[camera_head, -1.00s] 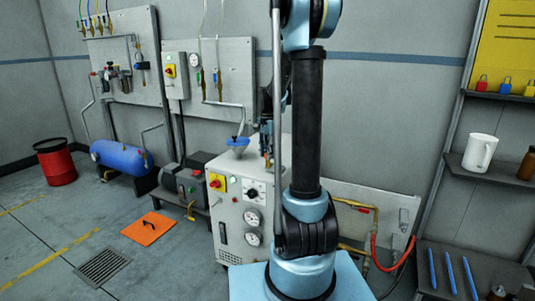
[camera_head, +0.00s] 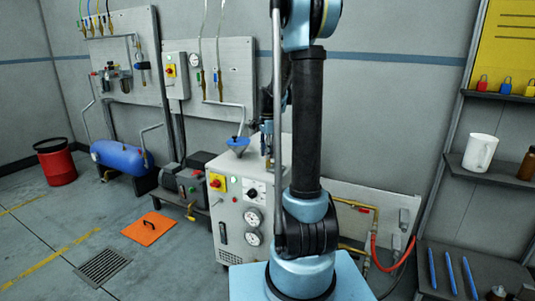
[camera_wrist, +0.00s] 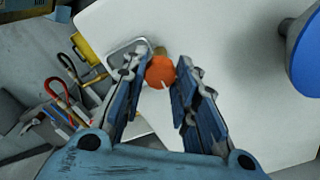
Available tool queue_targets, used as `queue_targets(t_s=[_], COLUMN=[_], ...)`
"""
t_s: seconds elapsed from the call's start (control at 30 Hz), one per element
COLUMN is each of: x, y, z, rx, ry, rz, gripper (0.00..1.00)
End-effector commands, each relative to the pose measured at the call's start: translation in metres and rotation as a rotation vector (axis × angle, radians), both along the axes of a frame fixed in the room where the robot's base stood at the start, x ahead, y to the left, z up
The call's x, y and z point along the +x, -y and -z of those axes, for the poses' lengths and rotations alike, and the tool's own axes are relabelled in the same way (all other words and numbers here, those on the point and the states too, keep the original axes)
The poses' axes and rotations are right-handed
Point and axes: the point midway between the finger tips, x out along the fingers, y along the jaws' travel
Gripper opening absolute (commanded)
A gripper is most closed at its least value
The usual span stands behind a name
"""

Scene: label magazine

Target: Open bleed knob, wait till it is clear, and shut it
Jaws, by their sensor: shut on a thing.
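The orange-red bleed knob (camera_wrist: 160,71) with a pale pointer mark shows in the wrist view, above a small metal tray at the edge of the white machine top. My gripper (camera_wrist: 158,64) has its two fingers on either side of this knob and is shut on it. The knob cannot be made out there. A narrow dark slot (camera_head: 222,232) shows on the machine front; its contents are too small to tell.
A blue funnel (camera_head: 238,142) stands on the machine top, left of my arm; it also shows in the wrist view (camera_wrist: 305,52). Tools with red and yellow handles (camera_wrist: 62,90) lie below left. A red hose (camera_head: 385,262) hangs right of my arm.

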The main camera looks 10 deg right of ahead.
Motion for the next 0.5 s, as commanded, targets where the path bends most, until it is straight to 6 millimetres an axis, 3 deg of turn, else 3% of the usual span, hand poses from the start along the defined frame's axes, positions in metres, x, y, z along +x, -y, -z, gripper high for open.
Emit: queue_targets(t_s=[0.13, 0.17, 0.23, 0.5], x=[0.0042, 0.0041, 0.0036, 0.0016], y=[-0.0011, -0.0011, -0.0009, -0.0002], z=[-0.0008, -0.0008, -0.0007, -0.0004], rx=[0.002, 0.002, 0.002, 0.001], ry=[0.008, 0.008, 0.007, 0.004], rz=[-0.001, -0.001, -0.001, -0.001], gripper=[0.03, 0.34, 0.48, 0.48])
